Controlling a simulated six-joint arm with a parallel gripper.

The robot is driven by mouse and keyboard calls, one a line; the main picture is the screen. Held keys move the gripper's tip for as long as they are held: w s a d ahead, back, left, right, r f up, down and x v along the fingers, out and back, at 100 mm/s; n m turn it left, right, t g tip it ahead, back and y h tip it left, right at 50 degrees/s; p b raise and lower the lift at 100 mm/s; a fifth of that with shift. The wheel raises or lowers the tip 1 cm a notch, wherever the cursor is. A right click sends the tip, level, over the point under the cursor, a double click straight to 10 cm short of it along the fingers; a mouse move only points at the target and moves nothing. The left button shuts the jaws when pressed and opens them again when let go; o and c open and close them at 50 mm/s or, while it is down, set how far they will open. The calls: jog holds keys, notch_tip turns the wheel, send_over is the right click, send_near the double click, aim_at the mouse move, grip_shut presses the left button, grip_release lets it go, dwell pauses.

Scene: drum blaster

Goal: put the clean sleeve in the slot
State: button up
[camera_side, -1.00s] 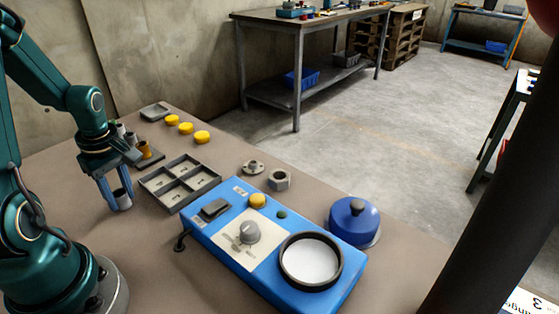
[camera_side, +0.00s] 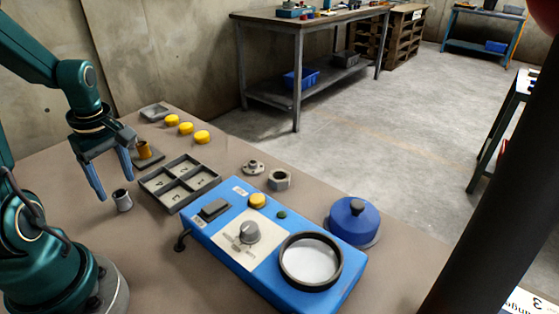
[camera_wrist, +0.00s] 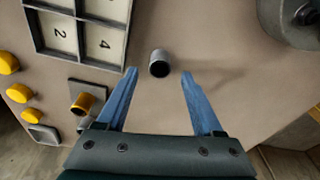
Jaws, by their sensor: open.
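A plain grey sleeve (camera_side: 122,200) stands upright on the bare table, left of the tray. In the wrist view the sleeve (camera_wrist: 159,63) shows its dark open top. My gripper (camera_side: 114,185) is open and empty above it. In the wrist view my blue fingers (camera_wrist: 158,73) are spread, with the sleeve just beyond and between the tips, clear of both. A yellow-stained sleeve (camera_side: 144,150) stands on a dark plate behind the gripper. A grey part, partly hidden by my gripper, is beside it in the wrist view (camera_wrist: 84,122). I cannot tell which place is the slot.
A grey tray (camera_side: 158,201) with numbered compartments, empty of parts, lies right of the sleeve. A blue machine (camera_side: 200,238) with a round drum opening, a blue lid (camera_side: 355,224) and a metal nut (camera_side: 279,180) stand further right. Several yellow caps (camera_side: 186,128) are at the back.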

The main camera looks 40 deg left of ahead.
aim_at(124, 196)
notch_tip(124, 196, up, 8)
jog(key=f, duration=0.1)
jog(key=w+d+r+m+t, duration=0.2)
jog(key=d+r+m+t, duration=0.1)
jog(key=d+m, duration=0.8)
jog(key=shift+w+d, duration=0.2)
jog(key=shift+d, duration=0.3)
jog(key=shift+o, duration=0.5)
jog(key=s+d+m+t+h, duration=0.1)
jog(key=s+d+m+t, duration=0.1)
jog(key=d+m, duration=0.5)
jog(key=shift+d+r+m+t, duration=0.15)
jog(key=shift+r+m+t, duration=0.2)
jog(key=shift+m, duration=0.55)
jog(key=shift+s+d, duration=0.1)
jog(key=shift+d, duration=0.05)
jog(key=shift+m, duration=0.4)
